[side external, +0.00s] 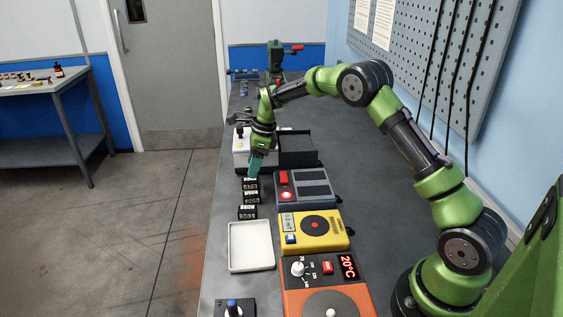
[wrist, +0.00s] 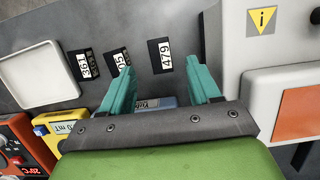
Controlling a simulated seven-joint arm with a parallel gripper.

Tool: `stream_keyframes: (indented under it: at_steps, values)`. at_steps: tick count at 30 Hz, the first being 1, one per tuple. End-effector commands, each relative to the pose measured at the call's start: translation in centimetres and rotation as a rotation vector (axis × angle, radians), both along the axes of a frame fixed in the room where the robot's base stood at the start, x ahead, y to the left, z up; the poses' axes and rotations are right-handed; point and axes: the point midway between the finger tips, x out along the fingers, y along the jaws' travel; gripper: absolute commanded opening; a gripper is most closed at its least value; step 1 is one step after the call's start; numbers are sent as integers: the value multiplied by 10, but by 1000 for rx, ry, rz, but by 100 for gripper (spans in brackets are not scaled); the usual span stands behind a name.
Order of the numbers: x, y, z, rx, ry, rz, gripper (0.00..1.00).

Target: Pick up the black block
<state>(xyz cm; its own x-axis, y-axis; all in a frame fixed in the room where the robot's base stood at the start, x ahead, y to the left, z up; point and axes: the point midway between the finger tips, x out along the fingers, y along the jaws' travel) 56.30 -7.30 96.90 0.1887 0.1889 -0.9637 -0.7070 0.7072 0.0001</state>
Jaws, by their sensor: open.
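Three small black blocks with white printed labels lie in a row on the grey bench. In the wrist view they are the left block (wrist: 84,64), the middle block (wrist: 121,59), partly covered by a finger, and the right block (wrist: 160,55), labelled 479. In the side view the far block (side external: 250,184), the middle block (side external: 250,198) and the near block (side external: 247,212) line up behind the white tray. My gripper (side external: 255,165) points down near the far block. In the wrist view my gripper (wrist: 160,74) has its teal fingers apart, with the right block seen beyond the gap.
The empty white tray (side external: 231,257) stands nearest the blocks. A grey-blue device (side external: 318,189), a yellow device (side external: 330,240) and an orange device (side external: 352,297) line the right side. A white box (side external: 240,157) and a black stand (side external: 298,160) are close to my gripper.

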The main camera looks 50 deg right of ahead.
Motion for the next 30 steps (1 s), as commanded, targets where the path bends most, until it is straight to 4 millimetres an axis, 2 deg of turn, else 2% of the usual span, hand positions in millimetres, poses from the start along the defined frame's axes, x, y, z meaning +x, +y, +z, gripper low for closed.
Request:
stream_keyframes:
  at_steps: [12,21,30]
  values:
    - [6,6,-49,1,1,0,62]
    - [8,7,-53,0,-2,1,62]
    - [7,7,-52,1,-1,1,16]
